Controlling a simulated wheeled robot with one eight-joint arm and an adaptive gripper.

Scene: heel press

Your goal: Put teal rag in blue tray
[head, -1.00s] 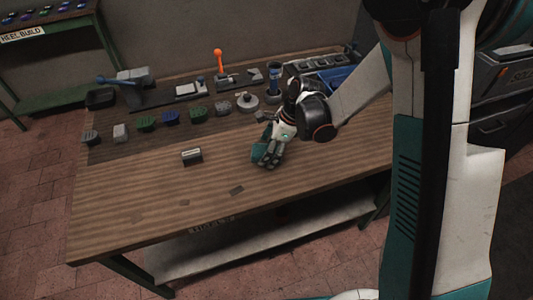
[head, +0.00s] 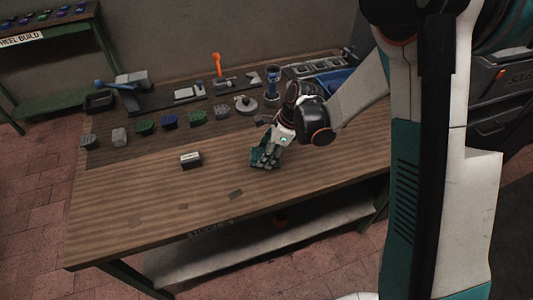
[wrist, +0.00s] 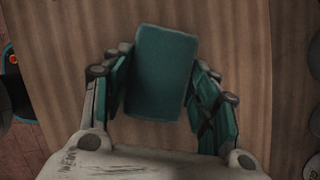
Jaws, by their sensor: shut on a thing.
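The teal rag (wrist: 160,72) shows in the wrist view as a flat teal rectangle between the fingers of my gripper (wrist: 165,95), which is shut on it. In the head view the rag (head: 257,158) is partly hidden behind my gripper (head: 266,157), low over the front middle of the workbench. I cannot tell whether the rag still touches the wood. The blue tray (head: 334,82) is at the back right of the bench, partly hidden behind my arm.
On the workbench (head: 180,200), a small grey block (head: 190,160) lies left of my gripper. Several coloured blocks stand in a row behind it. The front of the bench is mostly clear.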

